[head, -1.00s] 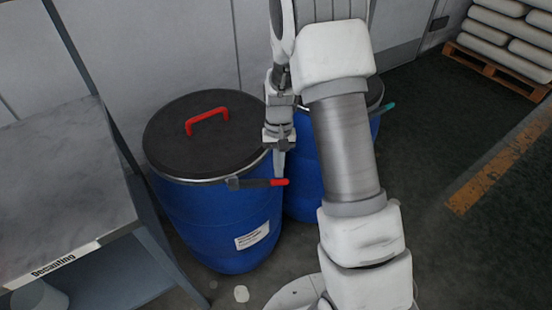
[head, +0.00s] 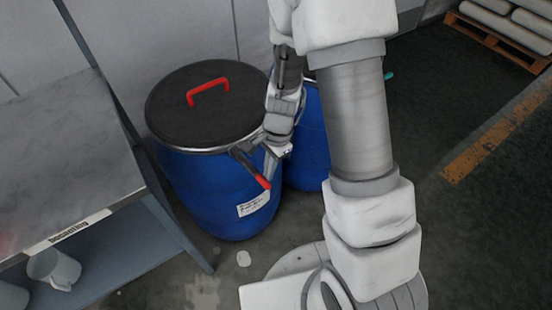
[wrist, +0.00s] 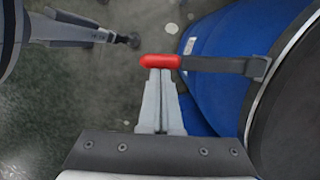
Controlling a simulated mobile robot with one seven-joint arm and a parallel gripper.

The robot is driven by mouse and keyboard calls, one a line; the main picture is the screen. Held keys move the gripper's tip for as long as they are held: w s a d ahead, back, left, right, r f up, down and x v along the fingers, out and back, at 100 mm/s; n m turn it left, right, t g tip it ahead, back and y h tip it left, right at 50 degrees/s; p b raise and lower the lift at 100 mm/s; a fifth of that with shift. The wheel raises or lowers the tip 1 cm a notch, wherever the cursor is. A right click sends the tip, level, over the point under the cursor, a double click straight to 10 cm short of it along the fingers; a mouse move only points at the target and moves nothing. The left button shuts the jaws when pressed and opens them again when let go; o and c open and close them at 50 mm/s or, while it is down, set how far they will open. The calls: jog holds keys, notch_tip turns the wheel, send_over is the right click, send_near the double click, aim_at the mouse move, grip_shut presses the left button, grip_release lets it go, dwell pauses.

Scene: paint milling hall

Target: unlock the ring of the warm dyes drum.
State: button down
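A blue drum (head: 215,200) with a black lid (head: 205,110) and a red lid handle (head: 208,90) stands left of my arm; its label (head: 253,201) is too small to read. Its ring lever (head: 246,163), grey with a red tip (head: 263,182), stands out from the rim. In the wrist view, the lever (wrist: 212,64) reaches out from the ring (wrist: 262,95), and its red tip (wrist: 160,62) lies across my fingertips. My gripper (wrist: 160,76) has its fingers together, touching or nearly touching the red tip, not visibly around it. In the head view, my gripper (head: 270,168) is beside the lever.
A second blue drum (head: 308,150) with a teal lever tip (head: 389,75) stands behind, partly hidden by my arm. A metal bench (head: 60,175) with a lower shelf holding white containers (head: 55,268) is on the left. A pallet (head: 495,40) with sacks is at back right. Floor at right is open.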

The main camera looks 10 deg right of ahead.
jog(key=s+a+m, duration=0.1)
jog(key=a+m, duration=0.1)
jog(key=a, duration=0.1)
jog(key=shift+s+m+p, duration=0.35)
jog(key=shift+m, duration=0.05)
jog(key=shift+s+a, duration=0.2)
jog(key=shift+a, duration=0.45)
notch_tip(320, 180, up, 10)
jog(key=p, duration=0.9)
send_over(259, 178)
jog(key=s, duration=0.2)
jog(key=shift+d, duration=0.15)
jog(key=shift+f, duration=0.1)
